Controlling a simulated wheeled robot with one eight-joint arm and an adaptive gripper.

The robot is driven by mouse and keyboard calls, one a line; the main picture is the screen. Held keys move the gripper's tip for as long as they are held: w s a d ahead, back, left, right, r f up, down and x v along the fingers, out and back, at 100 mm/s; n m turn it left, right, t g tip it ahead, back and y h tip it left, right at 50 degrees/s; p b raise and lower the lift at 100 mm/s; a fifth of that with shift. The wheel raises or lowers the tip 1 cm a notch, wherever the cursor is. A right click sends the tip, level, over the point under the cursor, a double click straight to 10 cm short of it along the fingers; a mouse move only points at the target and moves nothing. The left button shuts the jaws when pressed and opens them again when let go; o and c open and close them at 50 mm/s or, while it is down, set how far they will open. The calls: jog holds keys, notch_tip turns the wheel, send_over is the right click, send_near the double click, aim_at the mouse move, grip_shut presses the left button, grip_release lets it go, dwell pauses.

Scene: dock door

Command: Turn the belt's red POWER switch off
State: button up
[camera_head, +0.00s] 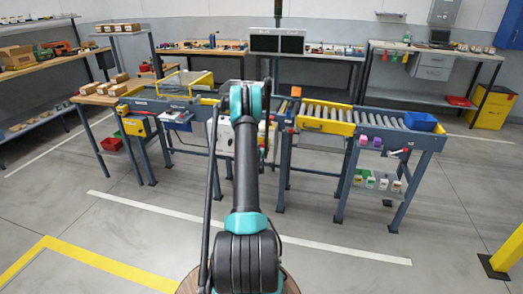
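The conveyor line crosses the middle of the view, with a yellow and blue-grey frame (326,125) and rollers at its right part. A yellow box (137,127) and a small grey panel (178,117) are mounted at its left front. A pale box (225,135) is partly hidden behind my arm. I cannot make out which of these bears the red POWER switch, or its position. My arm rises from the bottom centre in front of the conveyor. My gripper cannot be made out; it seems hidden behind the arm's upper links.
A blue bin (420,121) sits at the conveyor's right end. A small shelf with coloured items (377,181) hangs below. Benches line the back and left walls. A yellow post (505,252) stands at lower right. The floor in front of the conveyor is clear.

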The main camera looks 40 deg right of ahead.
jog(key=o, duration=1.2)
jog(key=v, duration=0.7)
jog(key=shift+s+a, duration=0.2)
